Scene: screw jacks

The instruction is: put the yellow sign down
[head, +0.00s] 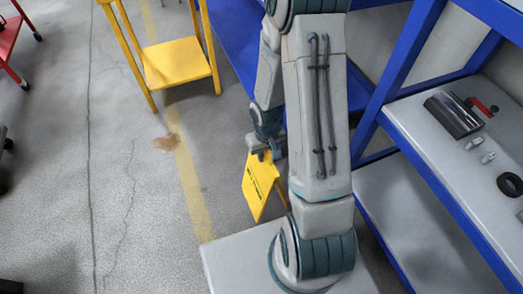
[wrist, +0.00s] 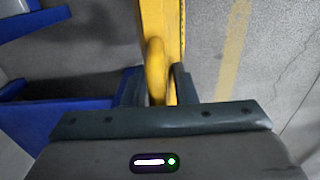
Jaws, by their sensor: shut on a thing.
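The yellow sign (head: 259,186) is a folding floor sign with dark lettering. It hangs from my gripper (head: 265,150), left of my arm's base in the head view. My gripper is shut on its top. In the wrist view my gripper (wrist: 157,92) has its fingers on both sides of the yellow sign (wrist: 163,22) near a rounded yellow handle. Whether the sign's lower edge touches the floor I cannot tell. My arm hides part of its right side.
A yellow stand (head: 175,63) stands at the back left. A blue-framed workbench (head: 440,140) holding a metal cylinder (head: 453,114) is at right. A red cart (head: 10,45) is at far left.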

